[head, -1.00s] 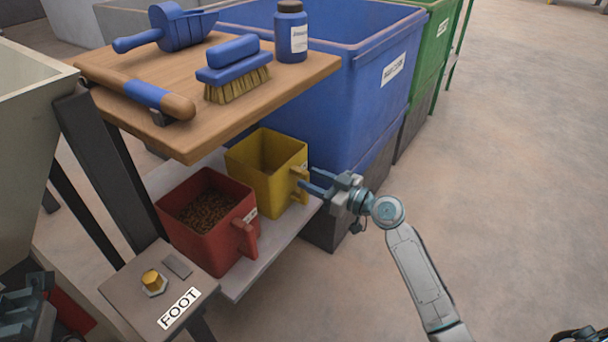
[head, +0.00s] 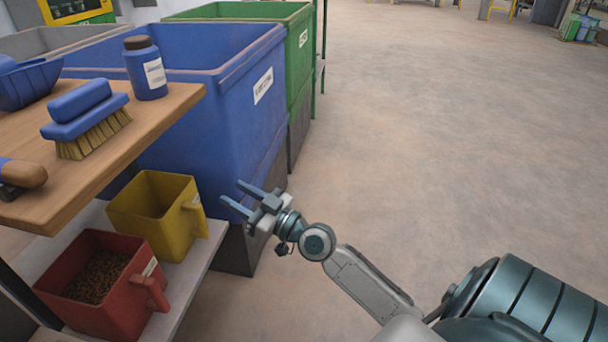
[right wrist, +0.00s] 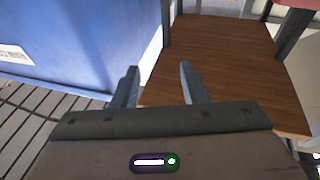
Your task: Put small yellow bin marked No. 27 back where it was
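A small yellow bin (head: 172,237) stands upright on the pale lower shelf (head: 203,262) in the head view. It looks empty, its handle is on the right side, and no number is readable on it. A red bin (head: 118,307) holding brown pellets stands in front of it. My right gripper (head: 232,193) is open and empty, a short way right of the yellow bin's handle and apart from it. Its spread fingers also show in the right wrist view (right wrist: 158,67), with nothing between them. My left gripper is out of view.
A wooden top (head: 150,118) overhangs the shelf, carrying a blue brush (head: 85,104), a blue scoop (head: 28,84) and a blue bottle (head: 147,72). A large blue tub (head: 225,120) and a green tub (head: 297,50) stand behind. The floor to the right is clear.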

